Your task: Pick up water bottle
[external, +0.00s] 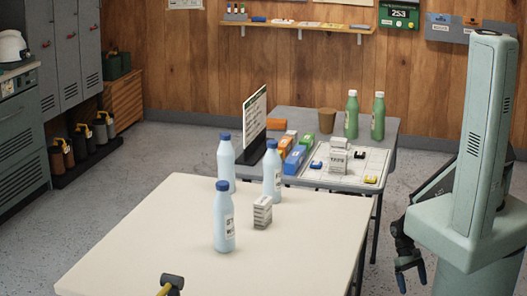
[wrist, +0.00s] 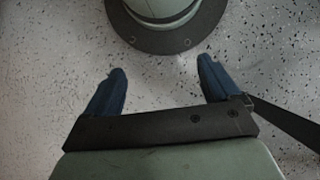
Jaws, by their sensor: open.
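Three pale blue water bottles with dark blue caps stand upright on the cream table (external: 130,235). The front bottle (external: 224,230) has a printed label, the back-left bottle (external: 226,165) is partly hidden behind it, and the right bottle (external: 272,175) stands near the table's far edge. My gripper (external: 411,278) hangs low beside my base at the right, off the table and well apart from the bottles. In the wrist view my gripper (wrist: 162,88) is open and empty, with its blue fingers spread above the speckled floor. No bottle shows in that view.
A small white printed carton (external: 262,212) stands right of the front bottle. A hammer (external: 172,284) lies at the table's front edge. Behind, a grey table (external: 290,115) holds two green bottles (external: 351,115), a brown cup (external: 327,121), a sign (external: 254,122) and boxes. The cream table's left front is clear.

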